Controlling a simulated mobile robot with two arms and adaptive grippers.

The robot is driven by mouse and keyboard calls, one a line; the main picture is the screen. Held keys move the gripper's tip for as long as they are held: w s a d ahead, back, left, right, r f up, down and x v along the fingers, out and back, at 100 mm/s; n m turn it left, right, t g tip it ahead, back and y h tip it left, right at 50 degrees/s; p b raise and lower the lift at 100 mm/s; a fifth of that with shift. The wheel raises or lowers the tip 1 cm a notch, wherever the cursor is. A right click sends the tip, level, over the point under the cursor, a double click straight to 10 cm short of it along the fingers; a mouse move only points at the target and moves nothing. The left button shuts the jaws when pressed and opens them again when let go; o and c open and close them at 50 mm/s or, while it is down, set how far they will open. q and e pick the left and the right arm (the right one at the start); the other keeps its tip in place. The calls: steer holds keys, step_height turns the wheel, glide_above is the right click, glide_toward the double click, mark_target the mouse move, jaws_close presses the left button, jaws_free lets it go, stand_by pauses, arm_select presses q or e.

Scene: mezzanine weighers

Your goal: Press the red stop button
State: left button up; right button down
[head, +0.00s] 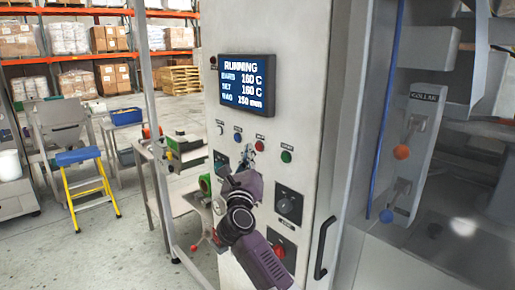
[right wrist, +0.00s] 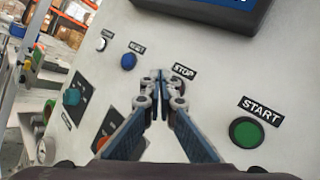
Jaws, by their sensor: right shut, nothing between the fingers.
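The red stop button (head: 259,146) is a small round button on the grey panel, below the screen and between the blue and green buttons. In the right wrist view its STOP label (right wrist: 184,71) shows, but the fingers cover most of the button. My right gripper (head: 247,156) is shut and empty, its tips just left of and below the button in the head view. In the right wrist view the closed fingertips (right wrist: 160,78) are at the lower left of the label. I cannot tell whether they touch the button. My left gripper is not in view.
The screen (head: 247,83) reads RUNNING. A blue button (right wrist: 129,61) and the green START button (right wrist: 246,132) flank the stop button. A black rotary knob (head: 287,206) and a red knob (head: 279,251) are lower. A black handle (head: 324,248) stands out at right.

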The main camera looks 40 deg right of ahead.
steer(key=shift+d, duration=0.15)
stand_by(0.5)
steer(key=shift+d, duration=0.25)
steer(key=shift+d+p, duration=0.35)
steer(key=shift+d, duration=0.15)
stand_by(0.6)
steer(key=shift+a, duration=0.9)
steer(key=shift+s+a, duration=0.2)
steer(key=shift+a, duration=2.3)
